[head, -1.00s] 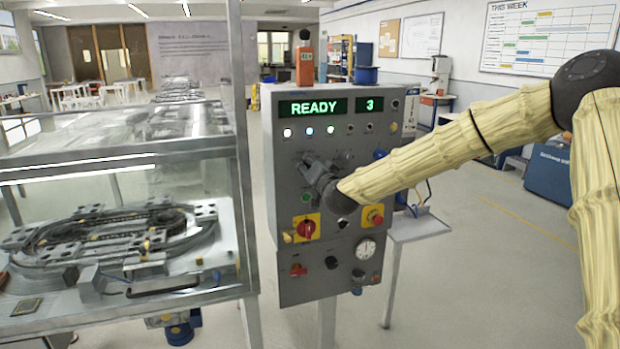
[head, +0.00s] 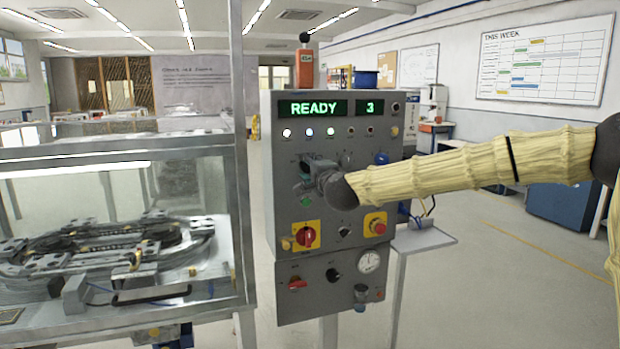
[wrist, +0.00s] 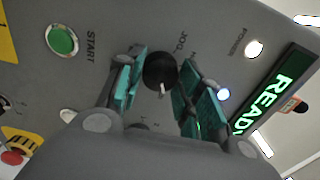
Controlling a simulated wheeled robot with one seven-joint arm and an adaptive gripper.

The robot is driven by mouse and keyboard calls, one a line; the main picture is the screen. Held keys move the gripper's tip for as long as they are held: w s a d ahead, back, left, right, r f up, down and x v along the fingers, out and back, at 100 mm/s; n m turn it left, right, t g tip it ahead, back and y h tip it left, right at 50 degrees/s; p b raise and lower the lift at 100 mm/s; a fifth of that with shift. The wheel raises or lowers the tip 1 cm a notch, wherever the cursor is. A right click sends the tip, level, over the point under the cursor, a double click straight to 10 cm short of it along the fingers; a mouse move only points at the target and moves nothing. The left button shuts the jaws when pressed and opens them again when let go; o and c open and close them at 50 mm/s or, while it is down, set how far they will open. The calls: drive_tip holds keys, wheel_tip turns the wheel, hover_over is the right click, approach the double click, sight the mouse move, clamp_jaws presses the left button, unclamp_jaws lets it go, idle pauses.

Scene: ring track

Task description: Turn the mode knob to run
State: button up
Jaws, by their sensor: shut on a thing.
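The mode knob (wrist: 160,70) is round and black, with a white pointer mark facing the bottom of the wrist view. The word JOG is printed above and right of it; I cannot make out a run label. My gripper (wrist: 161,76) has its teal finger pads on both sides of the knob and is shut on it. In the head view my gripper (head: 312,172) is against the upper left of the grey control panel (head: 285,215) and hides the knob. The panel display (head: 315,108) reads READY and 3.
A green START button (wrist: 62,40) is beside the knob. Below my gripper are a red knob on a yellow plate (head: 306,236) and a red stop button (head: 376,226). A glazed case with a track (head: 120,170) stands left. A small shelf (head: 425,240) juts out right.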

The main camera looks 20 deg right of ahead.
drive_tip(key=shift+f+m+b, duration=0.1)
drive_tip(key=shift+m+b, duration=0.35)
drive_tip(key=shift+m, duration=0.15)
drive_tip(key=shift+o, duration=0.2)
drive_tip(key=shift+c, duration=0.2)
drive_tip(key=o, duration=1)
drive_tip(key=shift+o, duration=0.2)
drive_tip(key=shift+s, duration=0.1)
drive_tip(key=s, duration=1.1)
drive_tip(key=shift+s+d, duration=0.25)
drive_tip(key=shift+s, duration=0.15)
